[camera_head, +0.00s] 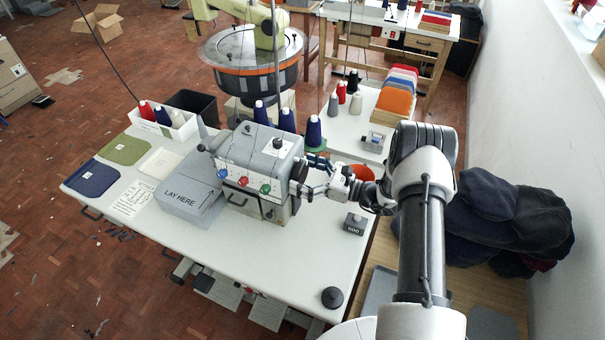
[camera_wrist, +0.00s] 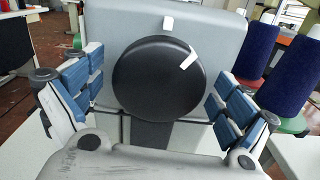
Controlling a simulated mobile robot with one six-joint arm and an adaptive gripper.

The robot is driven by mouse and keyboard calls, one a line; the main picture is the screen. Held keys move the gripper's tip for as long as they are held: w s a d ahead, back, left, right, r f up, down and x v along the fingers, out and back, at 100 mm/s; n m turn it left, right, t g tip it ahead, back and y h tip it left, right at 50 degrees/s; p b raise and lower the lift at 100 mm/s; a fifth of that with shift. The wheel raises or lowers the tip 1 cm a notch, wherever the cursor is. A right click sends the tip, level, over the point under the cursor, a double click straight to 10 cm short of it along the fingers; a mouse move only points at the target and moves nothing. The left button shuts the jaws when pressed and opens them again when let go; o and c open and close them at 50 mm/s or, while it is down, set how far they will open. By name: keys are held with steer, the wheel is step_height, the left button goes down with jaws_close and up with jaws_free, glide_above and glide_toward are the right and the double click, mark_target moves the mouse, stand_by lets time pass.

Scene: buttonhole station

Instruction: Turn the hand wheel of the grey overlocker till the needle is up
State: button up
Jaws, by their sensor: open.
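The grey overlocker (camera_head: 262,150) stands on the white table, its right end facing my arm. Its black round hand wheel (camera_wrist: 150,85) fills the middle of the wrist view. A white mark (camera_wrist: 188,59) is on the wheel's upper right rim. Another white mark (camera_wrist: 168,23) is on the grey housing above the wheel, left of the wheel's mark, so the two are not lined up. My gripper (camera_head: 312,188) is open, with blue-padded fingers left and right of the wheel and visible gaps to it. It also shows in the wrist view (camera_wrist: 157,92). The needle cannot be made out.
Thread cones (camera_head: 313,132) stand behind the overlocker and show at right in the wrist view. A small dark box (camera_head: 354,224) and a black disc (camera_head: 332,297) lie on the table's right part.

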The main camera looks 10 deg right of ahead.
steer(key=shift+c, duration=0.5)
steer(key=c, duration=1)
steer(key=shift+n, duration=0.3)
steer(key=n+b, duration=0.2)
steer(key=n, duration=0.1)
steer(key=shift+f+b, duration=0.1)
steer(key=shift+b, duration=0.2)
steer(key=shift+s+n+b, duration=0.1)
steer(key=shift+n+b, duration=0.6)
steer(key=shift+n, duration=0.5)
